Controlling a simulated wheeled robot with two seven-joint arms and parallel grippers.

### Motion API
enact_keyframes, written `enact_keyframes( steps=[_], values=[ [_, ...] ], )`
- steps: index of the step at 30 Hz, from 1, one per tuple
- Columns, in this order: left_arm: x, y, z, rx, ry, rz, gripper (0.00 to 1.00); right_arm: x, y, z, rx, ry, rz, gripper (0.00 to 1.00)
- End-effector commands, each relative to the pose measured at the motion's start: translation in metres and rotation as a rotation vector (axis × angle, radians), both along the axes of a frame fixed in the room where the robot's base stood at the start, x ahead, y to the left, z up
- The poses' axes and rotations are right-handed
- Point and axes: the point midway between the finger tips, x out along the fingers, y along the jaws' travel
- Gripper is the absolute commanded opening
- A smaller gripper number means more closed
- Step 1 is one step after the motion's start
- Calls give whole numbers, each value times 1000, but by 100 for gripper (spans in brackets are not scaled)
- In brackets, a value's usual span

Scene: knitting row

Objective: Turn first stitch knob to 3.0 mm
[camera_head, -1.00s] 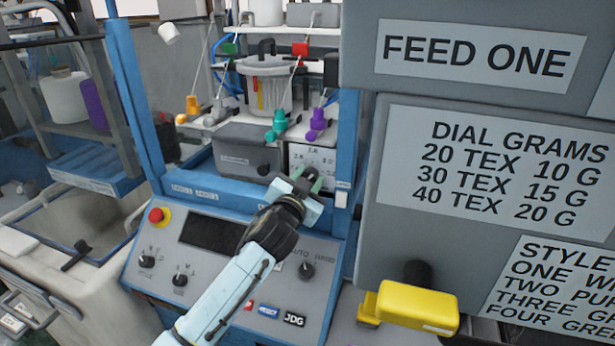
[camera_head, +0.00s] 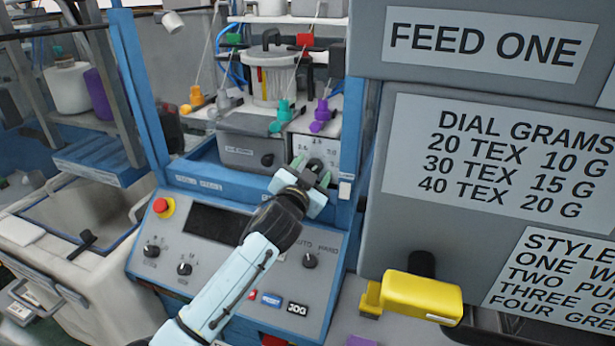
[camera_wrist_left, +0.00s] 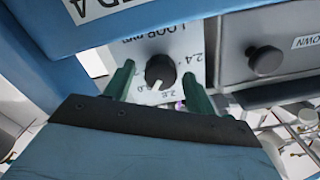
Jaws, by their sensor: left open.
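The stitch knob (camera_wrist_left: 160,70) is a round black knob with a white pointer mark, on a white plate (camera_wrist_left: 180,42) marked LOOP mm. In the upside-down left wrist view its pointer aims down, near the 2.8 and a partly hidden number ending in .0. In the head view the knob (camera_head: 316,164) is partly behind my left gripper (camera_head: 312,176). My left gripper (camera_wrist_left: 157,84) is open, with one green finger on each side of the knob. I see a gap at each side, and cannot tell whether the fingers touch it. My right gripper is not in view.
A grey box (camera_head: 243,153) with its own black knob stands left of the plate. A blue frame post (camera_head: 355,130) and the grey FEED ONE cabinet (camera_head: 400,215) are close on the right. The control panel (camera_head: 225,270) lies below my left arm.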

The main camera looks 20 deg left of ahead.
Motion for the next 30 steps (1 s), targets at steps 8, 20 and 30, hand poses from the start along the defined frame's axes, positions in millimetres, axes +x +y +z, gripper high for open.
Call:
enact_keyframes(
  steps=[8,20,30],
  values=[
    [-32,1,-1,-1,1,-2,55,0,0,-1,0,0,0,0],
    [-109,4,-2,-1,2,0,55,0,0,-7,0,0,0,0],
    [-133,5,0,1,0,1,55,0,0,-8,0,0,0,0]
  ],
)
